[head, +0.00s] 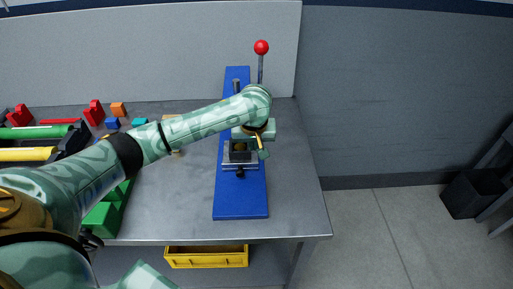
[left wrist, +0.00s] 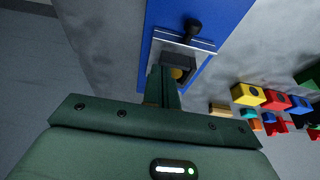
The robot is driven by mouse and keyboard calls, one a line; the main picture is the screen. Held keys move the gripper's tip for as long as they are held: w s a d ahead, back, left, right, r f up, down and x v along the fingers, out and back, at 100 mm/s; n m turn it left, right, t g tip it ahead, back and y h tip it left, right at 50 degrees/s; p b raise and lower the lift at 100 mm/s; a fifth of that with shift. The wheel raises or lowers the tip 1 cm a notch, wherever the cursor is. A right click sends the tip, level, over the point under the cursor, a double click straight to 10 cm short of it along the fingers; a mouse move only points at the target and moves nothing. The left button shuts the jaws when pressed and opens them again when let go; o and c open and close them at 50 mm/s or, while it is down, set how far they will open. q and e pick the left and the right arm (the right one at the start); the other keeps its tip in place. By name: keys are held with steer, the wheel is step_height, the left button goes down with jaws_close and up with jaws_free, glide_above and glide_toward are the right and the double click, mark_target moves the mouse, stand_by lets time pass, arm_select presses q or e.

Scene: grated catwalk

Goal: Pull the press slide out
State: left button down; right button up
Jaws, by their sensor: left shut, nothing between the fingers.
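The press has a blue base plate (head: 240,205) on the metal workbench, with a red ball-topped lever (head: 261,47) at its back. Its slide (head: 240,165) is a grey plate at the front with a black knob (head: 240,173); the knob also shows in the left wrist view (left wrist: 192,28). A dark block (left wrist: 178,62) with a round yellow piece (left wrist: 177,73) sits on the slide. My left gripper (head: 262,152) is shut and empty, over the press beside the dark block and behind the knob. Its fingers (left wrist: 163,72) partly cover the block in the left wrist view. My right gripper is out of view.
Coloured blocks (head: 95,112) and a dark rack with green and yellow cylinders (head: 30,155) occupy the bench's left side. A green bin (head: 103,217) is at its front left. A yellow crate (head: 207,257) is below the bench. The bench right of the press is clear.

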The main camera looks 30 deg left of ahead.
mark_target(254, 166)
arm_select(q)
steer(key=b+x, duration=0.3)
steer(key=x, duration=0.4)
steer(key=shift+w+d+f+b, duration=0.1)
steer(key=shift+b, duration=0.2)
steer(key=shift+b+x, duration=0.45)
steer(key=shift+x, duration=0.3)
